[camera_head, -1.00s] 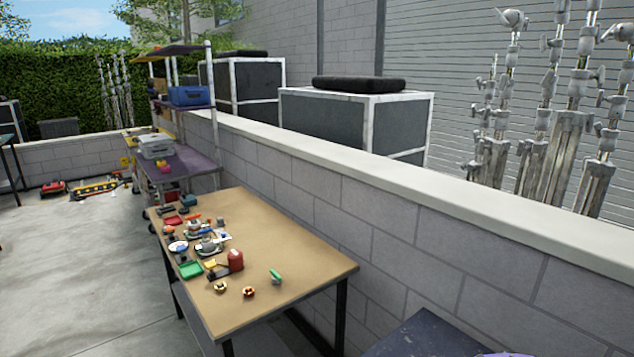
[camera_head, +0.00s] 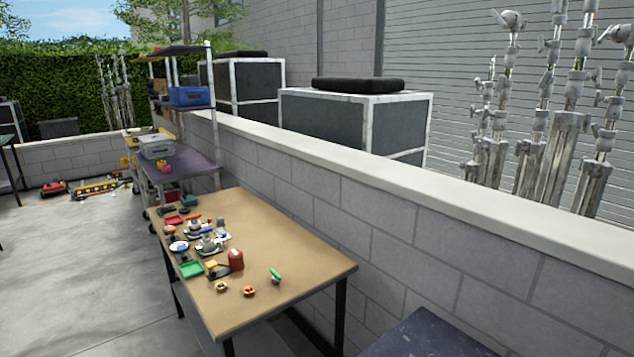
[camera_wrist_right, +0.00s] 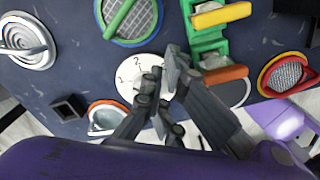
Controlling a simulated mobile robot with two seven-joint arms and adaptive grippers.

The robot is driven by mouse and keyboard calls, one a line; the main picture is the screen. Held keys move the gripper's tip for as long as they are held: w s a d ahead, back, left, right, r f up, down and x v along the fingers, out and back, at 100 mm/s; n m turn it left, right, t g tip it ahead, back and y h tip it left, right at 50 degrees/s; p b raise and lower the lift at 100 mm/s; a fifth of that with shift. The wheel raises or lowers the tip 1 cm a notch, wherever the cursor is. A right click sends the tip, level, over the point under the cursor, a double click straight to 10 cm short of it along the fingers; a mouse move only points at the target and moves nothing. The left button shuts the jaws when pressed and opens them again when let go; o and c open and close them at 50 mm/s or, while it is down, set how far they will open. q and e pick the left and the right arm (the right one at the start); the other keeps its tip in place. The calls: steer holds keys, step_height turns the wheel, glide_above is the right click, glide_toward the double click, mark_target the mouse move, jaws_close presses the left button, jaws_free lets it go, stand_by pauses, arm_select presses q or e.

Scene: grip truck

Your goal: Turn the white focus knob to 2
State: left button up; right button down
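In the right wrist view, the white focus knob's round dial (camera_wrist_right: 128,88) lies on a dark blue panel. My left gripper is in neither view now.
Around the dial on the panel (camera_wrist_right: 75,70) are a green-rimmed round mesh (camera_wrist_right: 130,20), a silver round fitting (camera_wrist_right: 27,40), a green bracket with a yellow bar (camera_wrist_right: 221,15), an orange handle (camera_wrist_right: 225,74) and a red-and-yellow-rimmed mesh (camera_wrist_right: 285,75). A tan table (camera_head: 310,262) holds several small items.

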steer(key=shift+a+r, duration=0.1)
steer(key=shift+a, duration=0.15)
